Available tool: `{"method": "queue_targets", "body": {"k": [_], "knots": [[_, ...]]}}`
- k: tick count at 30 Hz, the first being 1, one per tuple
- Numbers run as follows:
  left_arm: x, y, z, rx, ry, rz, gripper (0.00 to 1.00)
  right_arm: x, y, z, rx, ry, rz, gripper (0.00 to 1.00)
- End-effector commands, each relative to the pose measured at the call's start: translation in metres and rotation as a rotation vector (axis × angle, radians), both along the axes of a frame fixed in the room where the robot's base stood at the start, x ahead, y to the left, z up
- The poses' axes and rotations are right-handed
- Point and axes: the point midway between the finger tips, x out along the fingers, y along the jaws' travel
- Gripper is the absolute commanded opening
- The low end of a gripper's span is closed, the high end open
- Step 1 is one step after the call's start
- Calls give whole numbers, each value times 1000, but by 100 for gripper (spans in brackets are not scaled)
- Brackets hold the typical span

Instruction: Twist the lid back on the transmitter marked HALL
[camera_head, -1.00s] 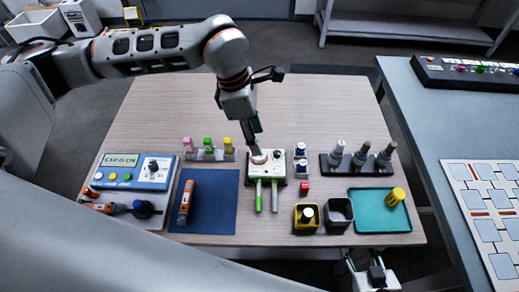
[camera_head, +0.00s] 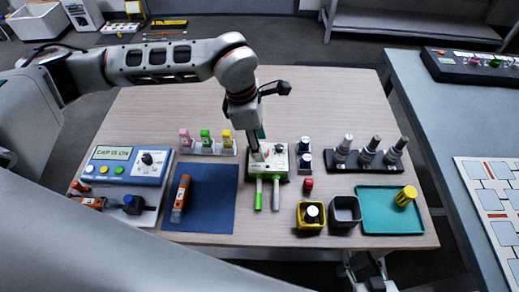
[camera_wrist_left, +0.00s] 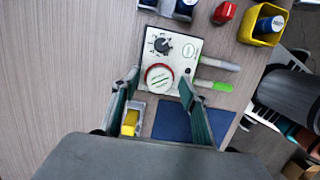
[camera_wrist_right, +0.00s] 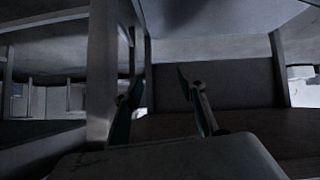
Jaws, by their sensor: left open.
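No HALL marking is readable, so I cannot tell which piece is that transmitter. A white panel box (camera_head: 279,150) stands mid-table. In the left wrist view the box (camera_wrist_left: 180,67) carries a black dial (camera_wrist_left: 162,45) and a round red-rimmed disc (camera_wrist_left: 158,78). My left gripper (camera_head: 257,157) is over the box; its open fingers (camera_wrist_left: 160,84) are on either side of the disc, contact unclear. A yellow cylindrical piece (camera_head: 406,195) leans on the teal tray (camera_head: 375,222). My right gripper (camera_head: 371,285) is at the bottom edge; the right wrist view shows its fingers (camera_wrist_right: 155,85) apart and empty.
A rack with grey upright pieces (camera_head: 370,153) stands right. Yellow (camera_head: 311,215) and grey bins (camera_head: 345,210) are in front. An orange tool (camera_head: 181,198) lies on a blue mat (camera_head: 216,190). A blue box (camera_head: 110,170) reading CAP IS ON stands left. Bare tabletop lies behind.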

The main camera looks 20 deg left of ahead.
Motion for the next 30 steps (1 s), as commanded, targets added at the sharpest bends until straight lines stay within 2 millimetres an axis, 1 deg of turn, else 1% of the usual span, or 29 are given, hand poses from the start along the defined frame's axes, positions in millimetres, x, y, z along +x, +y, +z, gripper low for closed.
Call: {"method": "queue_targets", "body": {"k": [1,4,11,28,29,30], "knots": [[0,-1,-6,-1,2,0,44,2,-1,0,-2,-5,-1,40],[0,-2,-8,0,0,0,44,6,-2,3,-3,-14,-2,40],[0,-2,-8,-1,0,0,44,9,-3,7,-4,-23,-3,40],[0,-2,-8,0,1,0,44,7,-1,6,-2,-17,0,40],[0,-2,-8,0,1,0,37,7,-1,6,-2,-17,0,40],[0,-2,-8,0,1,0,26,7,-1,6,-2,-17,0,40]]}}
